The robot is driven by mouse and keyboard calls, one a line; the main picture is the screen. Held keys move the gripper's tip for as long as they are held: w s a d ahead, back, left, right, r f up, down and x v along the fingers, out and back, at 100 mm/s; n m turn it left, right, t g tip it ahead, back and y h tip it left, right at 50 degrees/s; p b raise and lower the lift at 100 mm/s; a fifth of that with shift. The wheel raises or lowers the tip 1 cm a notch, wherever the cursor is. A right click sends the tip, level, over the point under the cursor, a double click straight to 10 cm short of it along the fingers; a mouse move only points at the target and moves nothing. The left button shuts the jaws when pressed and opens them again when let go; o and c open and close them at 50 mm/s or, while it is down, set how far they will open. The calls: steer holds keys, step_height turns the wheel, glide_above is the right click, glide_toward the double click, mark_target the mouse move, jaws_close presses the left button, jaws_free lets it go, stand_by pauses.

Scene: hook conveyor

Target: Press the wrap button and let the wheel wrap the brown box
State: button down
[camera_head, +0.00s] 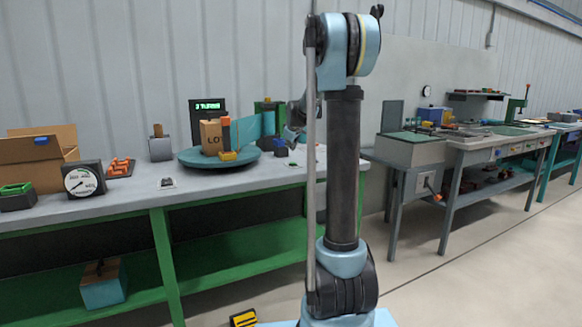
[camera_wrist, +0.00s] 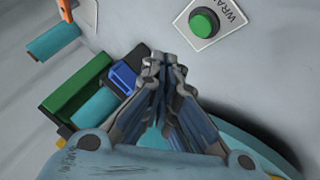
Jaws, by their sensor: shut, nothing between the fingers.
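In the wrist view, a green round wrap button (camera_wrist: 204,22) sits on a white plate lettered "WRA", the rest cut off. My gripper (camera_wrist: 165,62) is shut and empty; its fingertips are apart from the button in the picture, below and left of it. In the head view, the brown box (camera_head: 211,136) printed "LO…" stands upright on the round teal wheel (camera_head: 196,160). An orange-topped post (camera_head: 226,134) hides part of its right side. Teal film (camera_head: 250,128) shows beside the post. Whether film touches the box is unclear. My arm hides the button there.
A dark display (camera_head: 208,106) with green text, seemingly "3 TURNS", stands behind the box. An open carton (camera_head: 42,160) and a round gauge (camera_head: 82,181) are on the bench's left. In the wrist view, green and blue blocks (camera_wrist: 76,88) lie left of my fingers.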

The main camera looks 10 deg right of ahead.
mark_target(291, 163)
steer(key=shift+f, duration=2.25)
